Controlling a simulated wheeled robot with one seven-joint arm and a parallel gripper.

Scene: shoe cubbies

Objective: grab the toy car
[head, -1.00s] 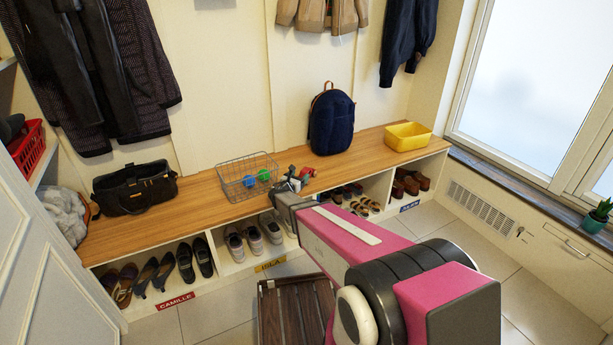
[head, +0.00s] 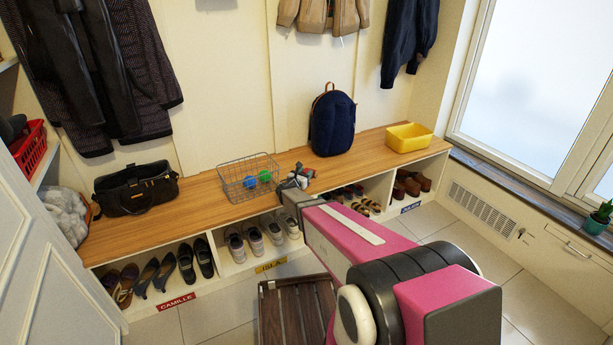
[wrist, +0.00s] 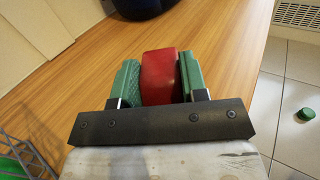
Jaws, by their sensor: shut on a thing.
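The red toy car (wrist: 160,78) sits between the two green finger pads of my gripper (wrist: 160,70) in the wrist view. Both pads press against its sides, so my gripper is shut on it. Only its plain red top and near end show. The wooden bench top lies under and around them; I cannot tell whether the car touches it. In the head view my gripper (head: 295,180) is over the front part of the bench (head: 212,200), right of the wire basket, and the car is not clearly visible there.
The wire basket (head: 249,171) with blue and green things stands close left of my gripper. A navy backpack (head: 332,122) stands behind, and a yellow bin (head: 409,137) at the right end. A wooden crate (head: 292,312) is on the floor below. Bare bench lies between backpack and bin.

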